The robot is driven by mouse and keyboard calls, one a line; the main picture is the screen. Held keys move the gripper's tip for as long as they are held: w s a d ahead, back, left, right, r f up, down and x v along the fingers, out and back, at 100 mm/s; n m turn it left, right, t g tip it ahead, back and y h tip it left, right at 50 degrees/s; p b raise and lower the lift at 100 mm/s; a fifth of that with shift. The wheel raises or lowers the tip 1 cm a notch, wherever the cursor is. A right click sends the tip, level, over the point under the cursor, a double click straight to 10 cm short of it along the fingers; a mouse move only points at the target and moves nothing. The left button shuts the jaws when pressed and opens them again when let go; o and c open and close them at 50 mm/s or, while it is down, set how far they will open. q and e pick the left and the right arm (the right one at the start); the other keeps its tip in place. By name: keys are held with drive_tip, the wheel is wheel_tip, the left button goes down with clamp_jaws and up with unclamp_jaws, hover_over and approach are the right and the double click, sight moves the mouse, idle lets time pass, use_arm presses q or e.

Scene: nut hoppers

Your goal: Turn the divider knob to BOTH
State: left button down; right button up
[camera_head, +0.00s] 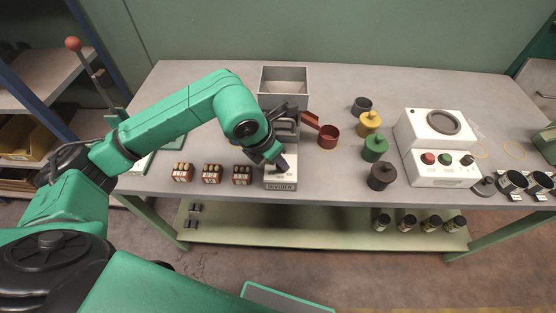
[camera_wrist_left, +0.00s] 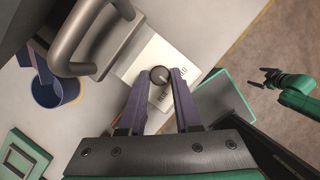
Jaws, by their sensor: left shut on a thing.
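The divider box (camera_head: 281,184) is a pale block with a dark DIVIDER label at the front edge of the bench. Its round dark knob (camera_wrist_left: 159,75) sits on a white plate (camera_wrist_left: 172,62) with small lettering that I cannot read fully. My left gripper (camera_head: 281,163) reaches down onto the knob from above and hides it in the head view. In the left wrist view its two fingers (camera_wrist_left: 159,84) are shut on the knob's sides. The setting of the knob is not clear. My right gripper (camera_wrist_left: 266,78) is open and empty, away from the bench over the floor.
A grey hopper bin (camera_head: 284,74) stands behind the divider. Several small nut boxes (camera_head: 212,174) stand left of it. A metal handle (camera_wrist_left: 85,35) is close to the left fingers.

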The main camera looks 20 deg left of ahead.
use_arm(q)
drive_tip(key=shift+w+r, duration=0.1)
drive_tip(key=shift+r, duration=0.05)
drive_tip(key=c, duration=0.9)
unclamp_jaws()
drive_tip(key=b+v, duration=0.1)
drive_tip(key=v, duration=1.3)
drive_tip(key=shift+s+r, duration=0.25)
